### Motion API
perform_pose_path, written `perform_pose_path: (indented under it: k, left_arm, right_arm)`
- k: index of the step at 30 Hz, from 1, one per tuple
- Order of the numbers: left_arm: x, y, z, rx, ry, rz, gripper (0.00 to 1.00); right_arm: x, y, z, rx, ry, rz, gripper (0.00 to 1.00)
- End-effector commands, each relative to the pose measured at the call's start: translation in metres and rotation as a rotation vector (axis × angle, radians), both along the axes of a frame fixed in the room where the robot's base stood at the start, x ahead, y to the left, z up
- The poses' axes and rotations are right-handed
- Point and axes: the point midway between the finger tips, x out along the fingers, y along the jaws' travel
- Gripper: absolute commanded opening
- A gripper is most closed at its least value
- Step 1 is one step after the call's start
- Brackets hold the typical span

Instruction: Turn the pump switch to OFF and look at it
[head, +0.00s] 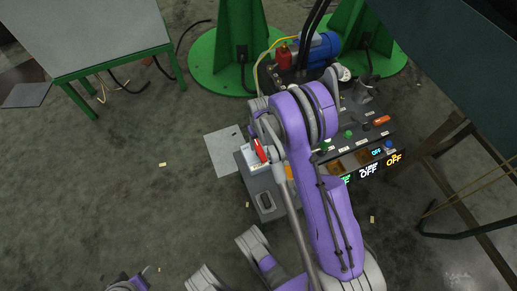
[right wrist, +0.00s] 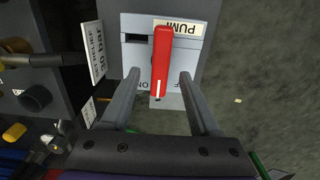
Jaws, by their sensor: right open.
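The pump switch is a red lever (right wrist: 162,55) on a light grey plate (right wrist: 200,62) with a label that reads as PUMP, upside down in the right wrist view. The lever lies lengthwise in that view, with a white mark at its near end. ON and part of another word show beside that end, partly covered. My right gripper (right wrist: 160,76) is open, one finger on each side of the lever, with gaps visible. In the head view the red lever (head: 260,150) shows beside my right arm, which hides much of the panel.
The control panel has knobs and lit displays; a white one (head: 369,171) and an orange one (head: 393,159) read OFF. A blue motor (head: 322,48) and green stands (head: 222,70) are behind. A grey table (head: 95,30) is at upper left. The floor at left is mostly clear.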

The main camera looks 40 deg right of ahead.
Motion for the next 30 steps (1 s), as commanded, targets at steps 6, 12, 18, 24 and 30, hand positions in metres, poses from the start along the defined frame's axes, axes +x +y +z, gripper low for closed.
perform_pose_path:
  k: [6,12,18,24,30]
  left_arm:
    - [0.001,0.000,-0.007,0.000,0.000,0.000,0.50]
    - [0.002,0.000,-0.008,0.000,-0.001,0.000,0.50]
    - [0.002,0.000,-0.008,0.000,-0.001,0.000,0.50]
    - [0.002,0.000,-0.008,0.000,-0.001,0.000,0.50]
    - [0.002,0.000,-0.008,0.000,-0.001,0.000,0.50]
  right_arm:
    - [0.000,0.000,-0.032,0.000,0.000,0.000,0.62]
    - [0.000,0.000,-0.040,0.000,0.000,0.000,0.62]
    - [0.000,0.000,-0.040,0.000,0.000,0.000,0.62]
    - [0.000,0.000,-0.040,0.000,0.000,0.000,0.30]
    - [0.000,0.000,-0.039,0.000,0.000,0.000,0.00]
